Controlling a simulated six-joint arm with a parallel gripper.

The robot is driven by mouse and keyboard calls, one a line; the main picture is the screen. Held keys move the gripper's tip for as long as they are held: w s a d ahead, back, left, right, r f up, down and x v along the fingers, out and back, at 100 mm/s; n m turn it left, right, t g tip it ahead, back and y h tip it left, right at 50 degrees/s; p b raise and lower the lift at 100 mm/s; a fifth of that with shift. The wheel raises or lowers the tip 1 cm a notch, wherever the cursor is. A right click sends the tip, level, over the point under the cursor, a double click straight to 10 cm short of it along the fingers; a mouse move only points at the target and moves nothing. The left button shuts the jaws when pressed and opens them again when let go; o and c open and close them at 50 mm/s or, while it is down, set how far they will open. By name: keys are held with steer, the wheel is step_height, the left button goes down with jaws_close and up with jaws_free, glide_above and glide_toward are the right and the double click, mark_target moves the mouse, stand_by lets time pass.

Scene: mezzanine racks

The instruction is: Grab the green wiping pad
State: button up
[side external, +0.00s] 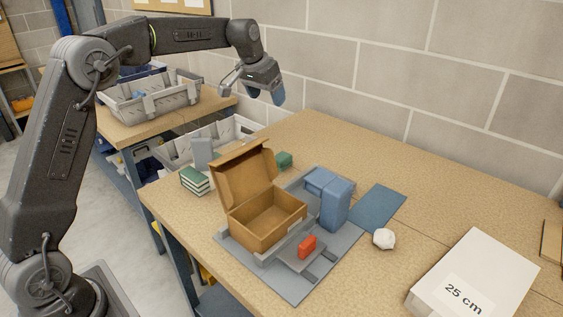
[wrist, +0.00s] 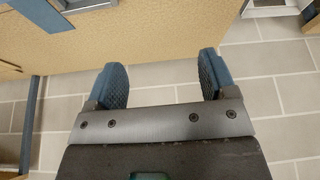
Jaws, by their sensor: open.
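My gripper (side external: 265,93) is open and empty, high above the back of the bench near the block wall, well apart from the pad. In the wrist view the two blue fingers of my gripper (wrist: 162,74) are spread with nothing between them. The pad does not show in the wrist view.
A green-and-white stack (side external: 195,181) sits at the left edge. A white box (side external: 475,280) lies at right.

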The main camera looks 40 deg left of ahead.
glide_toward(281, 156)
steer(key=x, duration=0.2)
steer(key=s+x, duration=0.1)
steer(key=x, duration=0.1)
steer(key=shift+w+f, duration=0.15)
steer(key=shift+f, duration=0.3)
steer(key=shift+w+x, duration=0.25)
steer(key=shift+x, duration=1.25)
steer(key=shift+w+x, duration=0.2)
steer(key=shift+x, duration=1.3)
steer(key=shift+r, duration=0.2)
steer(key=c, duration=1)
